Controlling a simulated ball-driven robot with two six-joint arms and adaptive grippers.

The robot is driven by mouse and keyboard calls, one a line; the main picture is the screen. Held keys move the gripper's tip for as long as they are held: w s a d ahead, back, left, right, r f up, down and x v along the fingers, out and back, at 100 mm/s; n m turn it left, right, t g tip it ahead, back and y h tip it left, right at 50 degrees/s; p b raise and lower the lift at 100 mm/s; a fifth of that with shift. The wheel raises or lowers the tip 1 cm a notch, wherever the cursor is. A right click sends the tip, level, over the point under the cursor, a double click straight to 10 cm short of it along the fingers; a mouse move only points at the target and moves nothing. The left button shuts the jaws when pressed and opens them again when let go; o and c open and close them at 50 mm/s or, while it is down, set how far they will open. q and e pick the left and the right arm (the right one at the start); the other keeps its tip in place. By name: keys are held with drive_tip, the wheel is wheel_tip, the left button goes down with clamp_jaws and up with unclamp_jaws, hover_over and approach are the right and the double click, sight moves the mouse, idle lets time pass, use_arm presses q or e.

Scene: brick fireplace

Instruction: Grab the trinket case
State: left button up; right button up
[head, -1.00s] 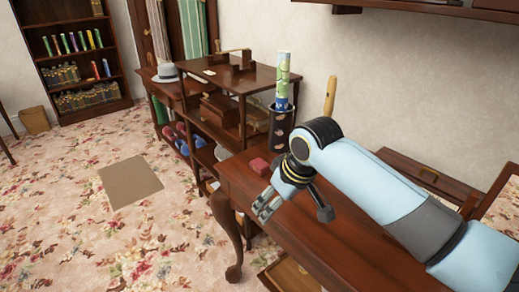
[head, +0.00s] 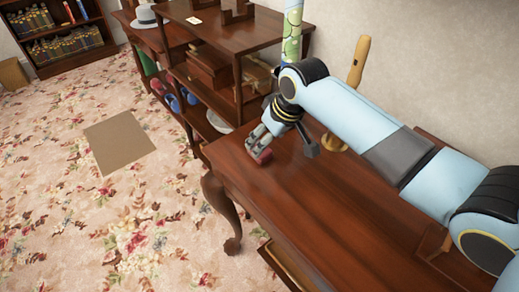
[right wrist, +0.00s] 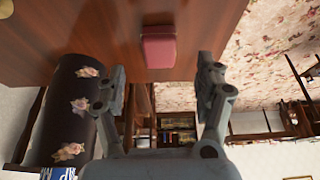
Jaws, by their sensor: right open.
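A small pinkish-red box, which looks like the trinket case (head: 265,156), sits on the dark wooden desk (head: 300,205) near its far left end. In the right wrist view the case (right wrist: 158,46) lies beyond the fingertips, about midway between them, with clear space on both sides. My right gripper (head: 284,144) is open and empty, just above the desk by the case. It also shows in the right wrist view (right wrist: 161,72). In the head view a finger partly covers the case. My left gripper is not in view.
A dark vase with flower designs (right wrist: 75,115) stands close beside the gripper in the right wrist view. A wooden-handled object (head: 358,62) stands behind my right arm. A shelf unit (head: 225,35) adjoins the desk's far end. The desk's front surface is clear.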

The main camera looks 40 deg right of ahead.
drive_tip(key=shift+w+d+f, duration=0.1)
drive_tip(key=shift+w+f, duration=0.35)
drive_tip(key=shift+f, duration=0.2)
drive_tip(key=x, duration=0.3)
drive_tip(key=shift+w+f, duration=0.2)
drive_tip(key=shift+w, duration=0.05)
drive_tip(key=shift+w+f, duration=0.2)
drive_tip(key=shift+f, duration=0.2)
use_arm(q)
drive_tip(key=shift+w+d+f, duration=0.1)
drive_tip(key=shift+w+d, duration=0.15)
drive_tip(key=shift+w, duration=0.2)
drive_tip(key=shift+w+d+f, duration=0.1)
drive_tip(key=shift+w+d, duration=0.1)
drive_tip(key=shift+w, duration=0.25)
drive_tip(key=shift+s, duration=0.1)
use_arm(e)
drive_tip(key=shift+s, duration=0.1)
drive_tip(key=shift+c, duration=1.3)
drive_tip(key=c, duration=1)
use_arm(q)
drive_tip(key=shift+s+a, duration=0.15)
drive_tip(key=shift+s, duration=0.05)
use_arm(e)
drive_tip(key=shift+r, duration=0.2)
